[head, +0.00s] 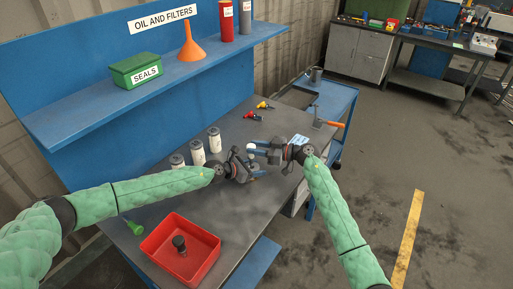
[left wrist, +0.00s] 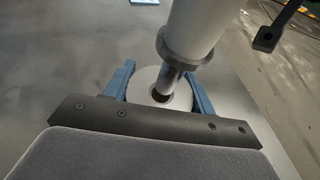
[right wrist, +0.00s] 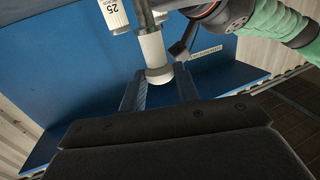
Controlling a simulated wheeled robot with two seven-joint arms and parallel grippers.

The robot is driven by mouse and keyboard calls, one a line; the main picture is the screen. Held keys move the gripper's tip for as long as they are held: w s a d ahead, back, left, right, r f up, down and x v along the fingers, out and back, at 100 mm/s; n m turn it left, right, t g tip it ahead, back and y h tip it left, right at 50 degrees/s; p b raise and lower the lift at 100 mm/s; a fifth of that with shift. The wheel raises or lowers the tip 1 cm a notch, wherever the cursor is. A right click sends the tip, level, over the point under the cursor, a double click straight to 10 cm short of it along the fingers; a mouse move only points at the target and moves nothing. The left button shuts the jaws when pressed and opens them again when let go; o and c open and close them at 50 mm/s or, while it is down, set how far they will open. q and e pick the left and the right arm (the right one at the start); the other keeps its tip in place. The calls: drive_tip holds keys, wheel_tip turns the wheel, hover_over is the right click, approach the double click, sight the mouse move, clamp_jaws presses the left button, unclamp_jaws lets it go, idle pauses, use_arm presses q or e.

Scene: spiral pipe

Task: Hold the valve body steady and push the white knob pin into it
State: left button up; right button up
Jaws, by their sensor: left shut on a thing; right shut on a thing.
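My left gripper (head: 258,168) is shut on the valve body, which shows in the left wrist view as a white round piece (left wrist: 144,78) with a dark hole, between the blue fingers. My right gripper (head: 256,148) is shut on the white knob pin (right wrist: 152,48), held at its fingertips. In the left wrist view the knob pin (left wrist: 198,28) has a thick white cylinder, a grey collar and a narrower grey shaft. The shaft slants down to the hole; its end is at the hole, and I cannot tell how deep. Both grippers are close together above the table.
White canisters (head: 198,152) stand on the table (head: 232,213) behind my left gripper. A red bin (head: 160,240) holding a dark part (head: 179,243) is at the front. A green tool (head: 134,227) lies left of it. A hammer (head: 328,123) lies at the right on a blue cart.

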drive_tip(key=shift+f, duration=2.5)
drive_tip(key=o, duration=1.1)
drive_tip(key=v, duration=1.2)
use_arm(q)
drive_tip(key=o, duration=1.4)
drive_tip(key=v, duration=1.2)
